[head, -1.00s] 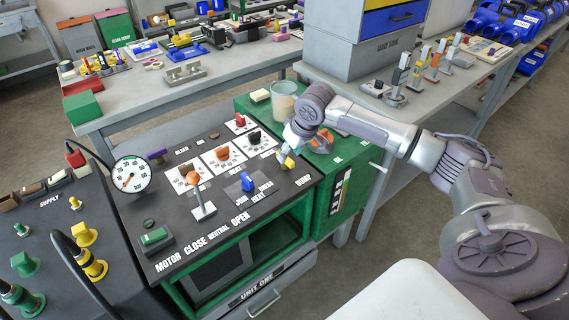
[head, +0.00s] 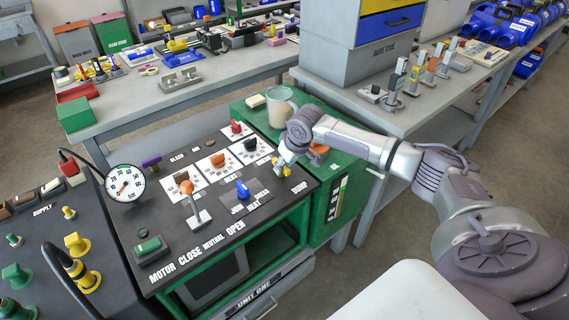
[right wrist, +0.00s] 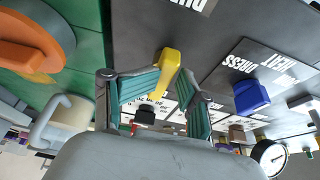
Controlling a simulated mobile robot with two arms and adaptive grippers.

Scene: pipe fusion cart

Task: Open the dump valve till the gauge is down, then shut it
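The dump valve's yellow handle (head: 285,171) is at the right end of the black panel, beside the DUMP label. In the right wrist view the yellow handle (right wrist: 168,68) stands between the two teal-padded fingers. My right gripper (head: 281,161) is shut on it, with the pads converging on both sides; it also shows in the right wrist view (right wrist: 170,84). The round white gauge (head: 125,184) stands at the panel's left edge; its orange needle points to the lower left, near the low end of the scale. My left gripper is out of view.
Close to the handle are a blue knob (head: 242,188), a black knob (head: 250,144) and an orange-topped lever (head: 193,201). A translucent mug (head: 281,106) and an orange knob (head: 318,150) stand on the green cabinet just behind the gripper.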

